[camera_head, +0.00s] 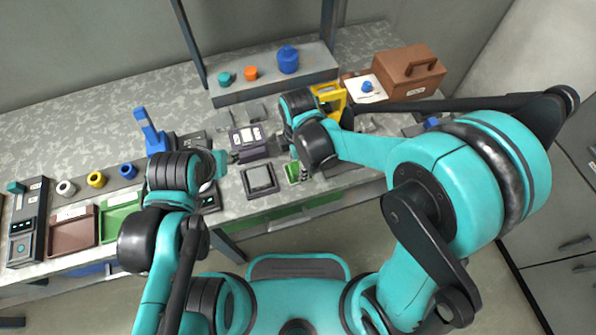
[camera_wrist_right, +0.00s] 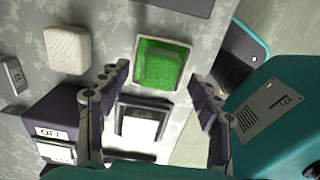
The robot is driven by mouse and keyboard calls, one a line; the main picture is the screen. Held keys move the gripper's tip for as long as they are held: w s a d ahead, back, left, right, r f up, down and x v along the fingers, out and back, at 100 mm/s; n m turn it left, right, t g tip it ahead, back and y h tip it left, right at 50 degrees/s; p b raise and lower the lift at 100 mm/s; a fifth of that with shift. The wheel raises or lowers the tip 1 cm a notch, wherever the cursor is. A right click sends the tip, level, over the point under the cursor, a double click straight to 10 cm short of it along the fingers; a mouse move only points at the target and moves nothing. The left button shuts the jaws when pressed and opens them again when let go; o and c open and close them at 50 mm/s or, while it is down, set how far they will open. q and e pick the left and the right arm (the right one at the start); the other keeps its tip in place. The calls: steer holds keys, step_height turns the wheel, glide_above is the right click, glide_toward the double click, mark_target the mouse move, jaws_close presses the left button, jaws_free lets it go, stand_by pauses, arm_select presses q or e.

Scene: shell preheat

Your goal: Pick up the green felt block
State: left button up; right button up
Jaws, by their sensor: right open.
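The green felt block (camera_wrist_right: 158,72) lies in a shallow green-lined tray (camera_wrist_right: 188,62) with a pale rim, in the upper middle of the right wrist view. In the head view the green tray (camera_head: 291,172) shows near the table's front edge, beside my right wrist. My right gripper (camera_wrist_right: 158,78) is open. Its two fingers reach in on either side of the block and tray, apart from the block, with nothing between them held. My left arm comes in over the table's left part; its fingers are hidden behind its own wrist in the head view.
A dark-framed pad (camera_head: 259,180) lies left of the green tray. A dark device marked OFF (camera_wrist_right: 50,132) and a pale block (camera_wrist_right: 67,48) are near the right gripper. A brown case (camera_head: 408,76) stands at back right. Brown and green trays (camera_head: 74,232) are at left.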

steer(key=shift+w+f, duration=0.1)
steer(key=shift+f, duration=0.4)
steer(key=shift+r, duration=0.1)
steer(key=c, duration=1)
steer(key=shift+r, duration=0.1)
steer(key=shift+c, duration=0.2)
step_height(320, 180, up, 4)
steer(key=shift+r+p, duration=0.1)
steer(key=shift+p, duration=1.15)
steer(key=d+r+p, duration=0.3)
steer(key=d+r, duration=0.3)
steer(key=d, duration=0.5)
steer(key=shift+d+r+p, duration=0.3)
steer(key=shift+d, duration=0.05)
steer(key=shift+w, duration=0.1)
